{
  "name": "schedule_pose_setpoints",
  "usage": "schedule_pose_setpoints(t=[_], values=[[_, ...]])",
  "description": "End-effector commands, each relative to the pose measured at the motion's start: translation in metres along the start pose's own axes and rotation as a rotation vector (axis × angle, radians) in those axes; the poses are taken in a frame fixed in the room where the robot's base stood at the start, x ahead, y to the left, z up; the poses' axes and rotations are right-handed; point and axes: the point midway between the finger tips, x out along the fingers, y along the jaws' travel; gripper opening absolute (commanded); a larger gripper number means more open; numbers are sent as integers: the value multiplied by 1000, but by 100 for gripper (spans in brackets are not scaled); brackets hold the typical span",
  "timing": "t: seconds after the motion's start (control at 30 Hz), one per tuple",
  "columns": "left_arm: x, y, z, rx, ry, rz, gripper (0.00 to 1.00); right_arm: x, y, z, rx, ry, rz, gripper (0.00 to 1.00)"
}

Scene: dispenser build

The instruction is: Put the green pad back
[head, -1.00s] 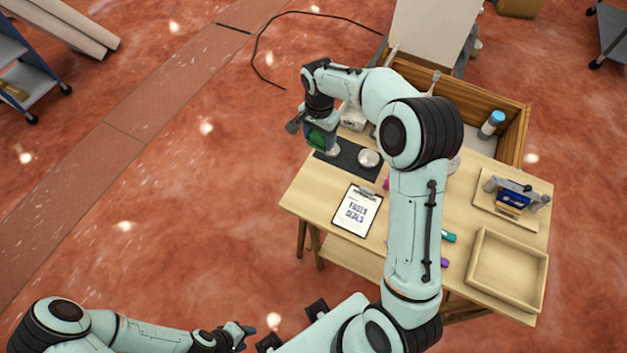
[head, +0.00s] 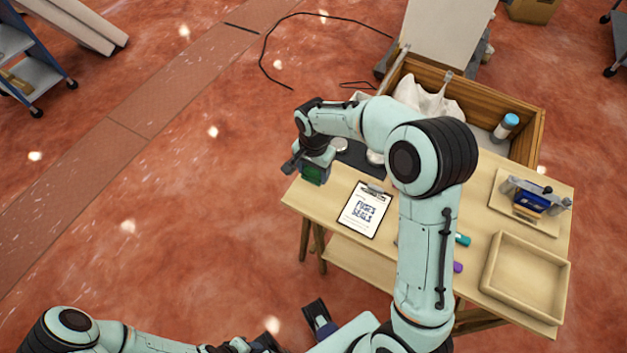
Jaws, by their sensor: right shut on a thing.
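My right gripper (head: 305,167) is shut on the green pad (head: 313,175). It holds the pad near the left edge of the wooden table (head: 295,196), left of the clipboard. The arm and gripper hide part of the pad. A dark mat (head: 355,153) lies at the table's back left, with round pale pieces (head: 375,157) on it, partly behind my arm. My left gripper (head: 245,346) is low at the bottom edge, away from the table, too small and cut off to tell its jaws.
A clipboard (head: 364,210) reading "FUSES SEALS" lies at the table's front left. An empty wooden tray (head: 492,283) and a board with a blue device (head: 530,202) are at the right. An open wooden crate (head: 535,135) with a white cloth and blue-capped bottle stands behind.

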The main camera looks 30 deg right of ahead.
Motion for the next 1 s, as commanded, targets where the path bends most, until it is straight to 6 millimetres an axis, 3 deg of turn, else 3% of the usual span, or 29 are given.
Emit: schedule_pose_setpoints(t=[0.23, 0.43, 0.87, 0.9, 0.93, 1.0], values=[[2, -1, 0, 0, -1, 0, 43, 19, 0, 0, -1, -1, 2, 30], [4, -2, 0, -1, -2, -1, 43, 49, 0, 0, -1, -1, 3, 30], [8, -3, 1, -1, -3, -1, 43, 57, 0, 0, -1, 0, 0, 30], [7, -3, 1, -1, -3, -1, 43, 56, 0, 0, -1, 0, 0, 76], [7, -3, 1, -1, -3, -1, 43, 56, 0, 0, -1, 0, 0, 86], [7, -3, 1, -1, -3, -1, 43, 56, 0, 0, -1, 0, 0, 88]])
